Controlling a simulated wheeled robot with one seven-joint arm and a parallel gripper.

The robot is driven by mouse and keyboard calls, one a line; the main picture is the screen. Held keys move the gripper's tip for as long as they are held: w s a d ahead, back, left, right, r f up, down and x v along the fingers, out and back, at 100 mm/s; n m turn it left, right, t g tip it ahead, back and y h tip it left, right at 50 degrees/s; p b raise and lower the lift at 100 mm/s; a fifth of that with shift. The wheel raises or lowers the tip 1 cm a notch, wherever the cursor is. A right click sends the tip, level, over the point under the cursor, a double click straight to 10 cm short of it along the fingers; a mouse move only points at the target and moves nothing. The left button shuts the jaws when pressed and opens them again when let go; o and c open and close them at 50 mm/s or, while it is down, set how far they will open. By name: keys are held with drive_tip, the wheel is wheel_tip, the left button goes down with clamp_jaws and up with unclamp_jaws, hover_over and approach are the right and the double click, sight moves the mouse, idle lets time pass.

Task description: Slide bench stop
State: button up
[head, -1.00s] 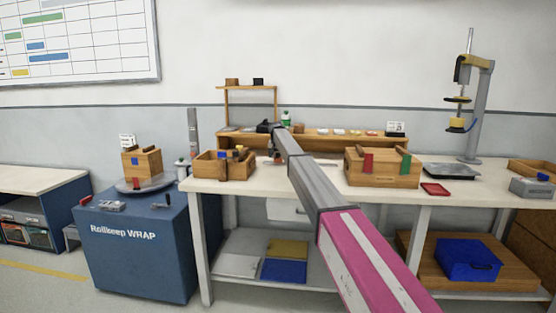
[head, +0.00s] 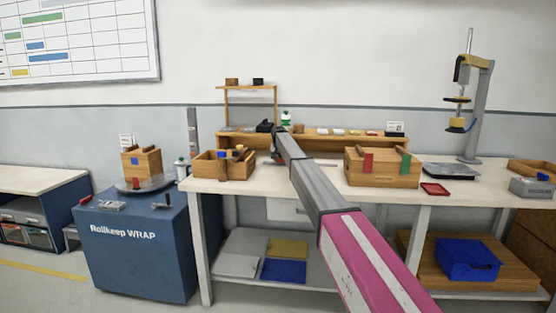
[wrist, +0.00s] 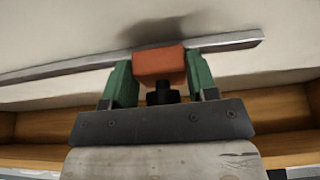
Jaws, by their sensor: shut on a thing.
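In the wrist view, the bench stop is an orange-red block (wrist: 158,64) with a black knob (wrist: 162,95) below it in the picture. It sits at a long grey metal rail (wrist: 225,42) that crosses the pale bench top. My gripper (wrist: 160,75) has its two green fingers on either side of the block and is shut on it. In the head view, my arm reaches over the workbench (head: 240,185), and its far links hide most of the gripper and the stop. A short part of the rail (head: 327,164) shows right of the arm.
A wooden box with blocks (head: 208,166) stands left of my arm, and a larger wooden box (head: 383,179) stands right. A wooden shelf (head: 335,142) runs along the back. A red tray (head: 435,189) and a scale (head: 451,171) lie farther right.

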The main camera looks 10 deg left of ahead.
drive_tip(key=d, duration=1.9)
drive_tip(key=s+d, duration=0.1)
drive_tip(key=d, duration=0.9)
drive_tip(key=shift+d, duration=0.25)
drive_tip(key=o, duration=1.3)
drive_tip(key=shift+d, duration=0.1)
drive_tip(key=shift+r, duration=0.15)
drive_tip(key=v, duration=1)
drive_tip(key=shift+r, duration=0.25)
drive_tip(key=shift+s, duration=0.2)
